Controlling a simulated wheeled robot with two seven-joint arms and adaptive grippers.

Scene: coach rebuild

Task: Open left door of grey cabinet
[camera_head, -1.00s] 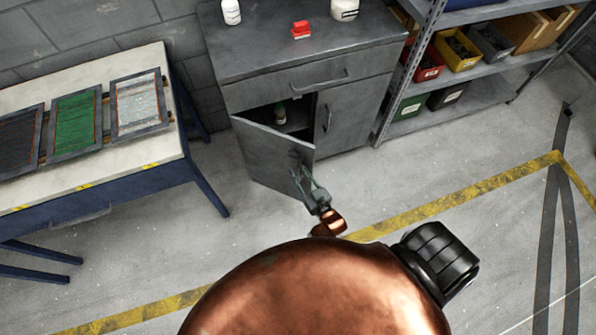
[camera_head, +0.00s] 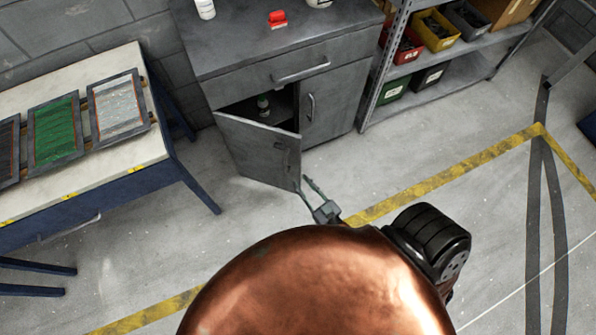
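The grey cabinet (camera_head: 335,105) stands against the wall. Its left door (camera_head: 258,158) is swung partly outward, with its free edge to the right. A dark gap shows above the door, with a small green-and-white bottle (camera_head: 263,104) inside. The door's handle (camera_head: 284,144) is near its free edge. The right door (camera_head: 330,108) is shut. My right gripper (camera_head: 305,187) is open and empty, beside the lower part of the left door's free edge. I cannot tell whether a finger touches the door. My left gripper is not in view.
A workbench (camera_head: 150,150) with framed panels stands left of the open door, with floor between them. Shelves with bins (camera_head: 440,30) stand right of the cabinet. A red item (camera_head: 277,18) and white containers sit on the cabinet top.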

